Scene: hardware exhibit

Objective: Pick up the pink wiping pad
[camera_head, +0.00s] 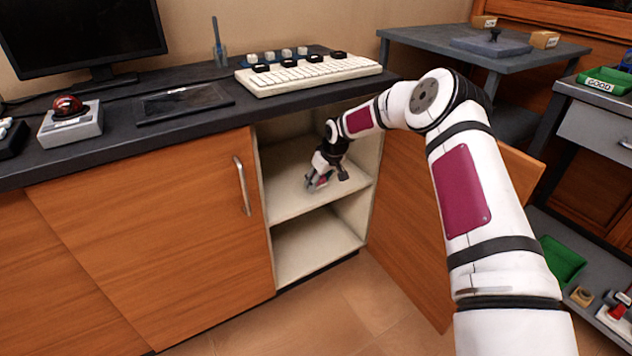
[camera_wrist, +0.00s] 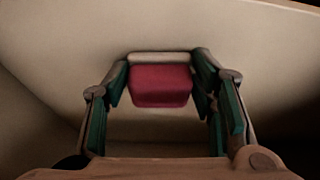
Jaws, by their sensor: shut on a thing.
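The pink wiping pad (camera_wrist: 160,86) shows in the wrist view as a dark pink block with a pale strip along its far edge. It sits between the two green-lined fingers of my gripper (camera_wrist: 161,80), which is shut on it. In the head view my gripper (camera_head: 319,181) is inside the open cabinet, at the upper shelf (camera_head: 290,196). Only a small bit of the pad (camera_head: 323,180) shows there between the fingers. I cannot tell whether the pad touches the shelf.
The cabinet's open door (camera_head: 405,215) stands to the right, beside my arm. A closed door with a handle (camera_head: 242,186) is to the left. The dark countertop (camera_head: 120,135) above holds a white keyboard panel (camera_head: 310,72) and a red-button box (camera_head: 70,122).

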